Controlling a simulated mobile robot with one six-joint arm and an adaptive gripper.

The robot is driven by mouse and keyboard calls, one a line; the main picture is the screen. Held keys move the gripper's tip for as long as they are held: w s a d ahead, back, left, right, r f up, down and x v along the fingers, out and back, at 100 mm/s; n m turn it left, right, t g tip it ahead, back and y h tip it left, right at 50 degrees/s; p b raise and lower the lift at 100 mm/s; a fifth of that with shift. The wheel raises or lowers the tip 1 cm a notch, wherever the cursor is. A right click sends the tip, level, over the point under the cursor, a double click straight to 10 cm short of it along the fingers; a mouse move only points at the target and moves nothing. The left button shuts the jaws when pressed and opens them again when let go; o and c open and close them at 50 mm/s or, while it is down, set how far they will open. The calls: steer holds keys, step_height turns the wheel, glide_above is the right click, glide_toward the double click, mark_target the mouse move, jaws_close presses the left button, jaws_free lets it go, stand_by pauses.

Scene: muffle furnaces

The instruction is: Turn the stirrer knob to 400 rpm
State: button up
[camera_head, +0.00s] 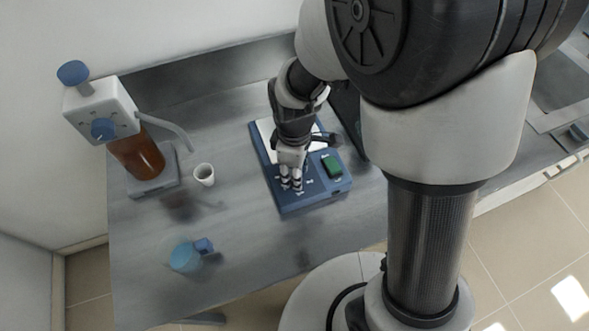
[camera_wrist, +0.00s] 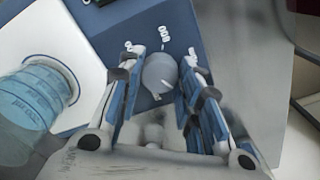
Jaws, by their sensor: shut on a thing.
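The stirrer (camera_head: 318,198) is a blue box with a white top plate (camera_head: 265,127) on the bench. Its round grey knob (camera_wrist: 160,73) shows in the wrist view, on the blue front panel with white number marks around it. One mark (camera_wrist: 163,34) seems to read 800; the others are too small or covered to read. My gripper (camera_head: 290,185) points down over the panel, and its blue-padded fingers in the wrist view (camera_wrist: 158,80) are shut on the knob, one on each side. The fingers hide the knob in the head view. I cannot tell which mark the knob points at.
A green switch (camera_head: 332,165) sits on the panel right of my gripper. A bluish clear vessel (camera_wrist: 32,105) stands on the white plate, close to the fingers. A white cup (camera_head: 204,174), a blue jug (camera_head: 185,257) and an orange-brown bottle device (camera_head: 137,158) stand left.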

steer(key=m+p, duration=0.1)
steer(key=m, duration=0.2)
steer(key=shift+m, duration=0.3)
steer(key=m+p, duration=0.1)
steer(key=m, duration=0.2)
steer(key=shift+m, duration=0.3)
steer(key=m+p, duration=0.1)
steer(key=m, duration=1)
steer(key=shift+p, duration=0.4)
steer(key=m, duration=0.4)
steer(key=shift+m+p, duration=0.3)
steer(key=shift+m, duration=0.1)
steer(key=o, duration=1.1)
steer(key=shift+c, duration=0.2)
